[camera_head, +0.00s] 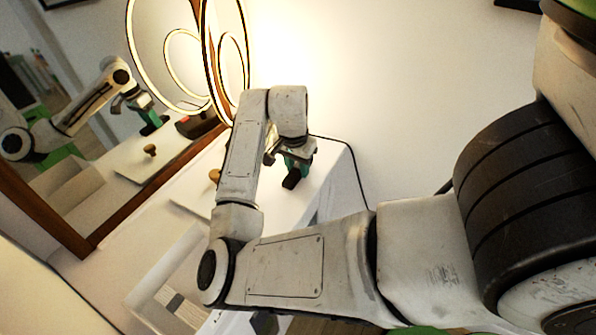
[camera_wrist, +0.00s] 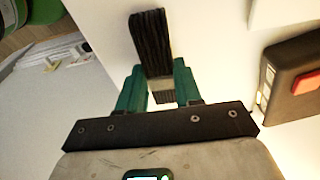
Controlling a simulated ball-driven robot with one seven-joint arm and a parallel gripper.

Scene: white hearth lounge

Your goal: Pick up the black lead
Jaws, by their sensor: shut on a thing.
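My gripper (camera_head: 298,160) is over the white cabinet top near its right end. In the wrist view its green fingers (camera_wrist: 160,85) are shut on a black ribbed bundle, which I take for the black lead (camera_wrist: 151,42). The bundle sticks out past the fingertips, and its greyer lower part lies between them. In the head view the dark end of the lead (camera_head: 291,181) shows below the fingers. I cannot tell whether it touches the cabinet top.
A dark box with a red part (camera_wrist: 292,75) stands right of the gripper in the wrist view. A thin black cable (camera_head: 355,165) runs down beside the cabinet (camera_head: 315,190). A wooden knob (camera_head: 214,175), a framed mirror (camera_head: 75,190) and a lit ring lamp (camera_head: 131,45) are at left.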

